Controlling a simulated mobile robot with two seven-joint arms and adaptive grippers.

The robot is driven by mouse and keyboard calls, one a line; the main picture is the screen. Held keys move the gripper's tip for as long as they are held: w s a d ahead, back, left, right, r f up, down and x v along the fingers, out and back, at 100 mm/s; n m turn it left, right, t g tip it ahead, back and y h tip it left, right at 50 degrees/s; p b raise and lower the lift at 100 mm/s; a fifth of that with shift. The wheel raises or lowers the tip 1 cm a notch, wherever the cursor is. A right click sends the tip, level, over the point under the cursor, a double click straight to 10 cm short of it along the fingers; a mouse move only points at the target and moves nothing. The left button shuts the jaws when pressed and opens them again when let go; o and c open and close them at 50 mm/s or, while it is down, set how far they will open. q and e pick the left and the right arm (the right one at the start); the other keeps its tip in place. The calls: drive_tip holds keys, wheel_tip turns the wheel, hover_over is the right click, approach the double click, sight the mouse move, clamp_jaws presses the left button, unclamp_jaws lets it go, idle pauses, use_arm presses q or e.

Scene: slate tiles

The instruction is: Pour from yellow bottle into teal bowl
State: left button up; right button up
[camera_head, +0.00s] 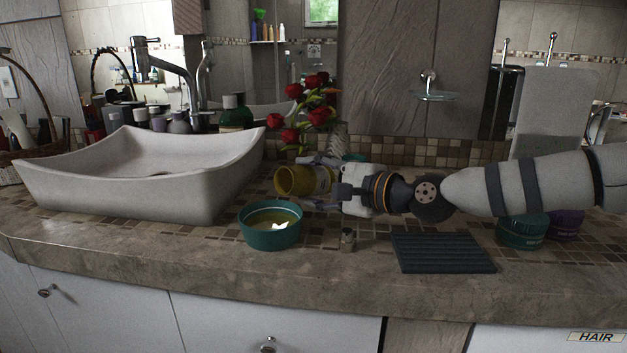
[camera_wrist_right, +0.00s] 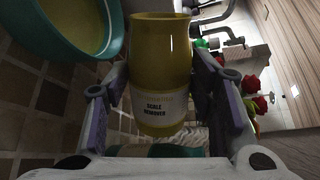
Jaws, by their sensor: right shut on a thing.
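The yellow bottle (camera_head: 291,181) is shut in my right gripper (camera_head: 318,181) above the counter. It lies on its side, open mouth pointing left, above and slightly behind the right of the teal bowl. The teal bowl (camera_head: 271,240) stands upright near the counter's front and holds yellowish liquid. In the right wrist view the bottle (camera_wrist_right: 160,50), labelled "SCALE REMOVER", sits between the two fingers, with the bowl (camera_wrist_right: 113,35) at upper left. No stream of liquid is visible. My left gripper is not in view.
A white sink (camera_head: 130,190) fills the left counter. Teal (camera_head: 521,233) and purple (camera_head: 566,226) jars stand under my right arm. Red flowers (camera_head: 310,110) stand behind.

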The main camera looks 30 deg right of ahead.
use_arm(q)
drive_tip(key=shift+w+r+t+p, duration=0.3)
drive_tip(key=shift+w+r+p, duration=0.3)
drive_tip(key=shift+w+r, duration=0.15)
use_arm(e)
drive_tip(key=shift+a+r+n, duration=0.15)
drive_tip(key=shift+r+n, duration=0.2)
drive_tip(key=shift+n, duration=0.45)
